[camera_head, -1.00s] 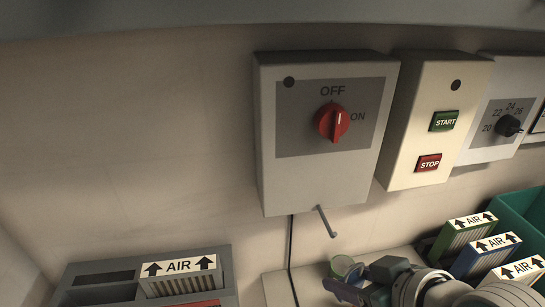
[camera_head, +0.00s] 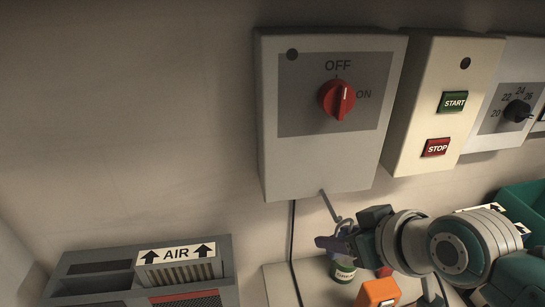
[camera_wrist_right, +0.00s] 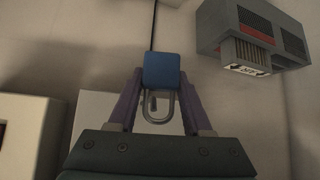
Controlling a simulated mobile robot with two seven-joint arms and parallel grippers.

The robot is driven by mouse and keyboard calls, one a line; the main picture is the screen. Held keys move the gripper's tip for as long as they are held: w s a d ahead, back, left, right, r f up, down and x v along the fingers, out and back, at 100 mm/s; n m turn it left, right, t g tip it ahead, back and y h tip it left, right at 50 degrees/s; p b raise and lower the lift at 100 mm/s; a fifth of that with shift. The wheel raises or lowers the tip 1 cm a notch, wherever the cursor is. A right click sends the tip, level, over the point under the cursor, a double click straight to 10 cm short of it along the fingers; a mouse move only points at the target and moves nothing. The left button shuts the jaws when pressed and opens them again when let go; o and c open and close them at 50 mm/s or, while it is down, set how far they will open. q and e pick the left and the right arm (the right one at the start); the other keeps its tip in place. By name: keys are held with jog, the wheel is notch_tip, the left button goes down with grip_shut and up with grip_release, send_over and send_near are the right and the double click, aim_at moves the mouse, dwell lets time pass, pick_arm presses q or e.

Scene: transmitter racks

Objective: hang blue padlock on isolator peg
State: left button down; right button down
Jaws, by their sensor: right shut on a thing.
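My right gripper (camera_head: 333,243) is just below the peg's end. In the right wrist view its purple fingers (camera_wrist_right: 160,95) are shut on the blue padlock (camera_wrist_right: 164,70). The padlock's grey shackle loop points toward the gripper's palm. In the head view the padlock is mostly hidden; I cannot tell if the shackle touches the peg. My left gripper is not in view.
A START/STOP box (camera_head: 440,105) and a dial box (camera_head: 500,100) are right of the isolator. A grey AIR filter rack (camera_head: 90,287) stands at left. A black cable hangs below the isolator.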

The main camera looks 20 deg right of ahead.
jog(key=w+b, duration=0.1)
jog(key=w+f+b, duration=0.1)
jog(key=w+d+b, duration=0.1)
jog(key=w, duration=0.1)
jog(key=shift+w+f, duration=0.1)
jog(key=shift+f, duration=0.2)
dwell(0.3)
dwell(0.5)
jog(key=c, duration=0.7)
grip_release()
jog(key=o, duration=0.4)
jog(key=shift+o, duration=0.2)
